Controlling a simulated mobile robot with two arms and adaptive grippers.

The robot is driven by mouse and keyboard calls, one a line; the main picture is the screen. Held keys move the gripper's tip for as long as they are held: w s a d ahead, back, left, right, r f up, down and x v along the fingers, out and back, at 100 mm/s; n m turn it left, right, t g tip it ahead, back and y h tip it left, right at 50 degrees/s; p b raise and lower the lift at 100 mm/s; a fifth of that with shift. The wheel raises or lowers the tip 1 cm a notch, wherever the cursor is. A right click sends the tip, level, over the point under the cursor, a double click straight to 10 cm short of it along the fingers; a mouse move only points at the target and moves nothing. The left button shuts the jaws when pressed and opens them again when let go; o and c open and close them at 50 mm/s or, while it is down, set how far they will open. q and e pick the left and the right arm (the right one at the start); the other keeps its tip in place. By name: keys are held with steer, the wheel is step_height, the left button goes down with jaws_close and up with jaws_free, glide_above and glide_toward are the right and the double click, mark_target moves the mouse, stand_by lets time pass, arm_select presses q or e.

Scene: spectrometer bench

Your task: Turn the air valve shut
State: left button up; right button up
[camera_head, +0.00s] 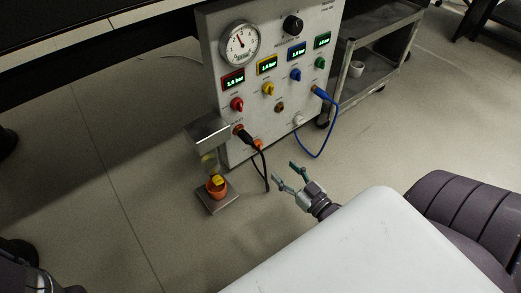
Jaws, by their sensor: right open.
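A pale upright panel (263,105) carries a round dial gauge (240,43), a black knob (293,25) and several lit displays. Below the displays are a red knob (237,104), a yellow knob (268,89), a blue knob (295,75) and a green knob (319,63). The labels are too small to read, so I cannot tell which is the air valve. My right gripper (285,171) is open and empty, in front of and below the panel in the picture, apart from every knob. My left gripper does not show.
A black cable (256,145) and a blue cable (321,140) hang from the panel. A small stand (217,201) with an orange burner-like piece (215,188) is at its lower left. A grey cart (372,60) holding a white cup (356,69) stands at the right.

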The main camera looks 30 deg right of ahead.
mark_target(261, 148)
steer(key=w+b, duration=0.2)
steer(key=w, duration=0.1)
steer(key=w+b, duration=0.1)
steer(key=w, duration=0.2)
steer(key=w+b, duration=0.2)
steer(key=w, duration=0.2)
steer(key=shift+a+f+b, duration=0.2)
steer(key=shift+a+b, duration=0.1)
steer(key=shift+a, duration=0.1)
steer(key=shift+w+r+b, duration=0.15)
steer(key=shift+w+b, duration=0.15)
steer(key=shift+w, duration=0.5)
steer(key=shift+c, duration=0.2)
